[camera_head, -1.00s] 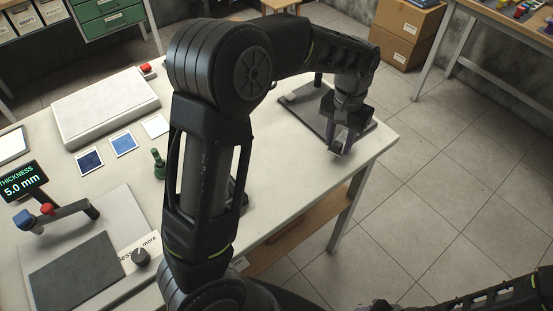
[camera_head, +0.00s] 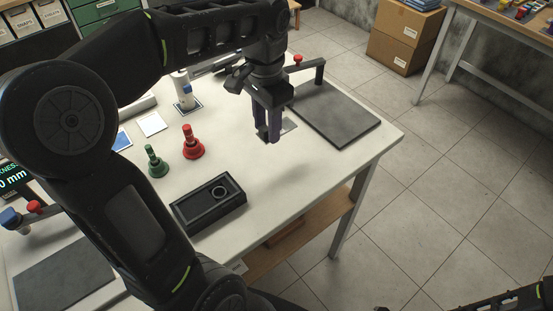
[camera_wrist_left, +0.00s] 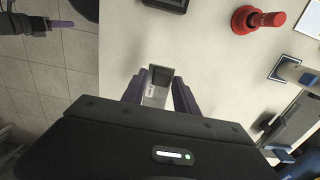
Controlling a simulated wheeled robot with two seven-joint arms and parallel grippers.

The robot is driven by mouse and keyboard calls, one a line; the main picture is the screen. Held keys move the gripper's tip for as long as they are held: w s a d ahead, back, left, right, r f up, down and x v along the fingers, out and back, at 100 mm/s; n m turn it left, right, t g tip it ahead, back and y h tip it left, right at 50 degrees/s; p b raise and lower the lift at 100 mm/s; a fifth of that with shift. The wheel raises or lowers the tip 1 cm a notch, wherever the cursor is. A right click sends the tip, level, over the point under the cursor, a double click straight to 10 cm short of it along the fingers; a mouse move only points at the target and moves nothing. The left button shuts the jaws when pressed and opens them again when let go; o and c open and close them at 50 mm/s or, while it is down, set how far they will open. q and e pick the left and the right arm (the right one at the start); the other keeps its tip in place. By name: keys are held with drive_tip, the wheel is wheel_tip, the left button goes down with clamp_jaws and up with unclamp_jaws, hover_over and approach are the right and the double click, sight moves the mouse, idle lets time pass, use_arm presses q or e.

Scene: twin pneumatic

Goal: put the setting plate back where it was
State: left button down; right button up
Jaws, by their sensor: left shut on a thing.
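My left gripper (camera_head: 268,136) is above the right part of the white table, fingers pointing down. In the left wrist view, it is shut on a small shiny metal plate (camera_wrist_left: 157,88), apparently the setting plate. A pale edge of that plate (camera_head: 289,125) shows beside the fingers in the head view. A black tray (camera_head: 181,219) with a round ring in it lies near the table's front edge, left of the gripper. My right gripper shows in the left wrist view (camera_wrist_left: 60,24) at the upper left, away from the table; its jaw opening is unclear.
A dark grey pad (camera_head: 340,115) with a red-knobbed arm lies at the right table end. A red stamp (camera_head: 192,148) and a green stamp (camera_head: 155,165) stand left of the gripper. A white card (camera_head: 151,124) lies behind them. Table around the gripper is bare.

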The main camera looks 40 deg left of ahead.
use_arm(q)
hover_over(269, 165)
drive_tip(key=shift+f, duration=3.15)
wheel_tip(269, 165, down, 3)
drive_tip(key=shift+f+p, duration=0.2)
drive_tip(key=shift+p, duration=0.1)
drive_tip(key=shift+f, duration=0.15)
drive_tip(key=shift+f, duration=0.2)
drive_tip(key=c, duration=0.9)
unclamp_jaws()
drive_tip(key=shift+r, duration=0.1)
